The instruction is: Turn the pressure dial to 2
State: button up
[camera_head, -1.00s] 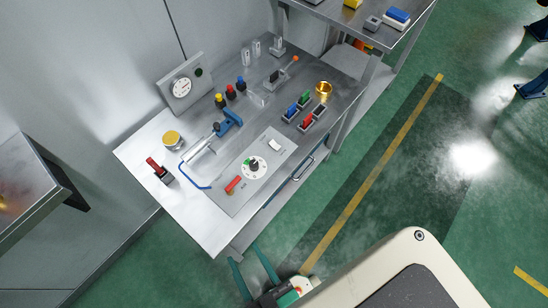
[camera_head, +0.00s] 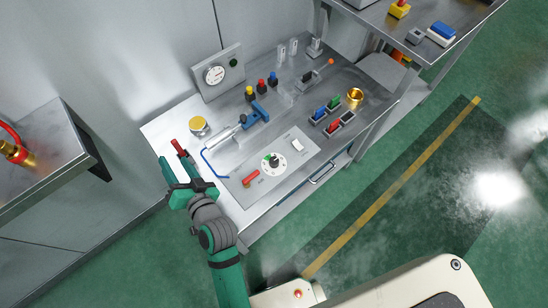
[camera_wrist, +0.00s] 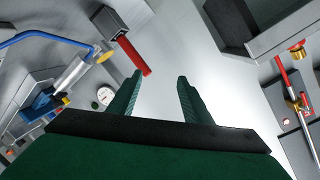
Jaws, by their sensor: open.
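The dial, a white disc with marks around a dark knob (camera_head: 273,161), lies on a grey plate on the workbench. Its setting is too small to read. An upright panel at the back carries a round white gauge (camera_head: 214,75), which also seems to show in the wrist view (camera_wrist: 105,95). My gripper (camera_head: 178,172) is over the bench's left front edge, left of the dial and apart from it. In the wrist view its green fingers (camera_wrist: 159,85) are spread with nothing between them. The dial's knob cannot be made out in the wrist view.
A red-handled lever (camera_head: 180,148) stands close to my fingers, also in the wrist view (camera_wrist: 133,55). A red handle (camera_head: 251,178) sits between my gripper and the dial. A blue clamp (camera_head: 258,113), a blue bent rod (camera_head: 213,165) and colored blocks (camera_head: 320,112) are on the bench.

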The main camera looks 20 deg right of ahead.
jog(key=w+a+r+n+g+y, duration=0.2)
jog(key=w+r+n+g+y, duration=0.15)
jog(key=w+r, duration=0.35)
jog(key=n+g+h, duration=0.4)
jog(key=g+h, duration=0.4)
jog(key=g, duration=0.4)
send_near(274, 161)
notch_tip(274, 161, down, 9)
jog(key=shift+s+r, duration=0.1)
jog(key=shift+c, duration=0.7)
jog(key=c, duration=0.9)
